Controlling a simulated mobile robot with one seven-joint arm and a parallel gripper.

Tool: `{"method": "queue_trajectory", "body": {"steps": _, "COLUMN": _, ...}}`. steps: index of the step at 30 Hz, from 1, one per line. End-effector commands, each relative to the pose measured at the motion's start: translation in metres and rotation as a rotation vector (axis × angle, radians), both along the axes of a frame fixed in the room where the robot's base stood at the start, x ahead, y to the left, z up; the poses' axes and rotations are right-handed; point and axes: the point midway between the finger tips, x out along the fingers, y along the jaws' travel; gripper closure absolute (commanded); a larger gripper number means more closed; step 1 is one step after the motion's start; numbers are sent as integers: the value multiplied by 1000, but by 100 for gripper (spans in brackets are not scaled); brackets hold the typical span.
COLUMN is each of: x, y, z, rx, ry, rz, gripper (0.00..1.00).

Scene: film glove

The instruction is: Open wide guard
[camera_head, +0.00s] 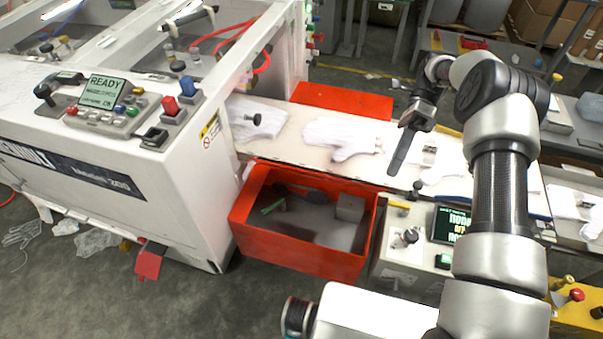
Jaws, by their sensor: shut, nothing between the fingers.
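The white machine (150,190) fills the left side, with a dark handle bar (190,18) across its upper opening. Clear panels seem to cover its bays, but I cannot tell for sure which part is the wide guard or whether it is open. My gripper (395,168) is at the right of centre, shut and empty, its dark fingers pointing down over the conveyor belt. It is well apart from the machine and its handle bar.
White gloves (342,138) lie on the pale belt (290,147). A red-orange bin (300,254) stands below it. The machine's control panel (105,105) reads READY. A small display box (452,224) stands beside the belt.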

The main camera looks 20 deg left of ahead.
Motion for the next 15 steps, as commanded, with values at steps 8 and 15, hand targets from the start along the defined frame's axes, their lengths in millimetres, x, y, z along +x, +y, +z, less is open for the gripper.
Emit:
{"method": "queue_trajectory", "body": {"steps": 8, "x": -75, "y": 50, "z": -52, "rx": -39, "ry": -33, "rz": 948, "gripper": 100}}
{"method": "queue_trajectory", "body": {"steps": 15, "x": -98, "y": 71, "z": -74, "rx": -62, "ry": 171, "rz": 1710, "gripper": 100}}
